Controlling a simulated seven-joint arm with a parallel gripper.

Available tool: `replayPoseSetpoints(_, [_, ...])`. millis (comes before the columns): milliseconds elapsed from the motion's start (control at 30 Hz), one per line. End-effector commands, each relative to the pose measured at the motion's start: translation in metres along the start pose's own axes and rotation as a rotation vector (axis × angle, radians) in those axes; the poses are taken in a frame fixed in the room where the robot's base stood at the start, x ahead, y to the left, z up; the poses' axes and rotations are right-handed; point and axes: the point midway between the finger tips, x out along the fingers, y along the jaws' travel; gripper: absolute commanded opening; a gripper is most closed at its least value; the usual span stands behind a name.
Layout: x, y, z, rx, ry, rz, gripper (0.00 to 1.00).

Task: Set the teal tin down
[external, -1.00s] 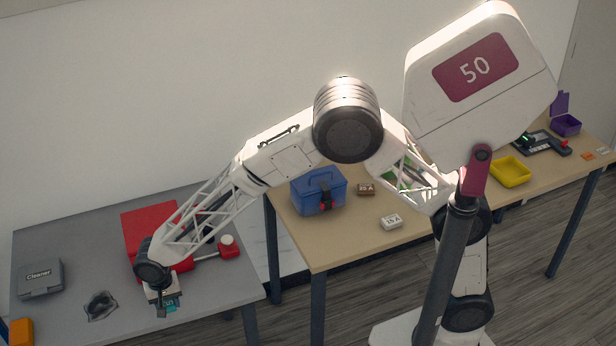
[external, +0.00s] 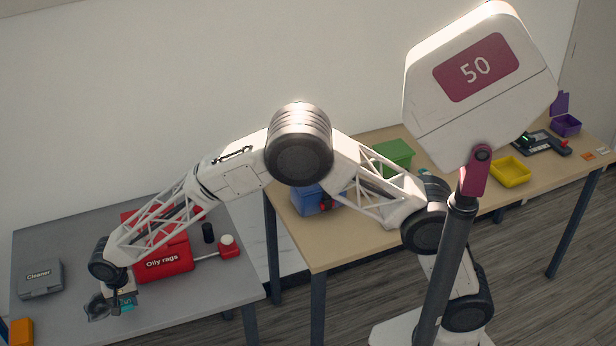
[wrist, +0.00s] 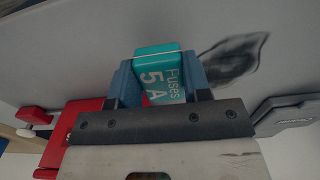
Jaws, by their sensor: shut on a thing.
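The teal tin (wrist: 155,70), labelled "Fuses 5 A", is between the two blue-grey fingers of my gripper (wrist: 160,82) in the wrist view. My gripper is shut on it. In the external view my gripper (external: 121,302) is over the front part of the grey table (external: 190,310), with a bit of the teal tin (external: 128,303) showing. I cannot tell whether the tin touches the tabletop.
A dark smudge-like patch (wrist: 232,60) lies beside the tin. A grey Cleaner case (external: 40,279) is at left, an orange block (external: 21,331) front left. A red "Oily rags" box (external: 163,264) and black cylinder (external: 208,233) stand behind. Front right tabletop is clear.

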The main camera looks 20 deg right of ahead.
Motion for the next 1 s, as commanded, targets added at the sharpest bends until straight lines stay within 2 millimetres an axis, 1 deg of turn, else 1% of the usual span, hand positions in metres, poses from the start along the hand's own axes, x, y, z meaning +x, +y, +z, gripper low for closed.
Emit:
replayPoseSetpoints(100, [0.002, -0.009, -0.004, 0.0, 0.0, -0.001, 0.2])
replayPoseSetpoints(200, [0.002, -0.013, -0.006, 0.0, 0.0, 0.0, 0.2])
replayPoseSetpoints(600, [0.003, -0.014, -0.007, 0.0, 0.0, 0.0, 0.2])
replayPoseSetpoints(667, [0.006, -0.013, -0.006, 0.0, 0.0, 0.001, 0.2])
replayPoseSetpoints(900, [0.029, -0.013, -0.006, 0.0, 0.0, 0.001, 0.2])
replayPoseSetpoints(1000, [0.035, -0.014, -0.007, 0.0, 0.0, 0.0, 0.2])
